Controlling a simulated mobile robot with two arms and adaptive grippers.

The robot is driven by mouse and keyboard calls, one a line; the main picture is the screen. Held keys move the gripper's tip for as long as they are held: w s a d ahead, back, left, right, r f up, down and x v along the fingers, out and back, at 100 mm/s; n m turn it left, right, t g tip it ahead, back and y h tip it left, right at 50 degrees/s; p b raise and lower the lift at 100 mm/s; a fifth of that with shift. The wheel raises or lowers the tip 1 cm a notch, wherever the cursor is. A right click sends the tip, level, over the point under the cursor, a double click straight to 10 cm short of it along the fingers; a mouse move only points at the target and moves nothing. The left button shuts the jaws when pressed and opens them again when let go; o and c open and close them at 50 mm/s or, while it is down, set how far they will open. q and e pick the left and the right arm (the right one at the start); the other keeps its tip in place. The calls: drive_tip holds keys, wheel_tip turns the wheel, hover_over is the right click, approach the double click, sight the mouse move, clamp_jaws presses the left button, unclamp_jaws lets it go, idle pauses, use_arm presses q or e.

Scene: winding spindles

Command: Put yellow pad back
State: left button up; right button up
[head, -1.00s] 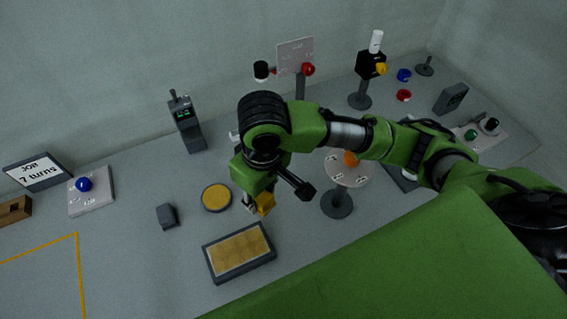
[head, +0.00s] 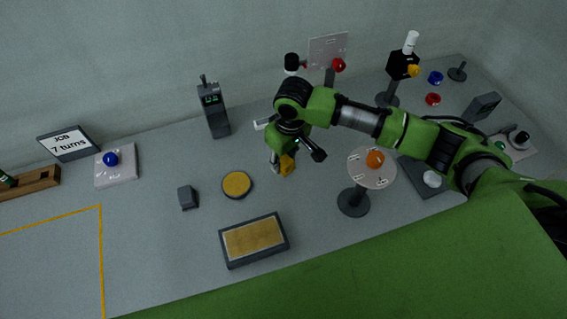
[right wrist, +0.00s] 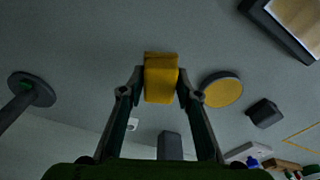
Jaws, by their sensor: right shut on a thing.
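The yellow pad (right wrist: 161,80) is a small yellow block held between the two fingers of my right gripper (right wrist: 160,92) in the right wrist view. In the head view my right gripper (head: 281,158) hangs over the table with the yellow pad (head: 287,166) at its lower end, right of the round yellow-topped dark disc (head: 237,184). The disc also shows just right of the pad in the right wrist view (right wrist: 222,91). A dark rectangular tray with a tan-yellow top (head: 226,249) lies nearer the front. My left gripper is not in view.
A round pale dial (head: 366,176) with an orange knob stands on a dark base to the right of the gripper. A small dark block (head: 187,198) sits left of the disc. A dark handheld-like device (head: 214,114) stands behind.

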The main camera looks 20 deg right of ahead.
sight(284, 164)
drive_tip(key=shift+w+d+f, duration=0.1)
drive_tip(key=shift+w+f, duration=0.15)
drive_tip(key=shift+f, duration=0.1)
wheel_tip(284, 164, down, 2)
drive_tip(key=shift+f+p, duration=0.15)
drive_tip(key=shift+p, duration=0.5)
drive_tip(key=shift+f, duration=0.4)
drive_tip(key=shift+f, duration=0.1)
drive_tip(key=o, duration=1)
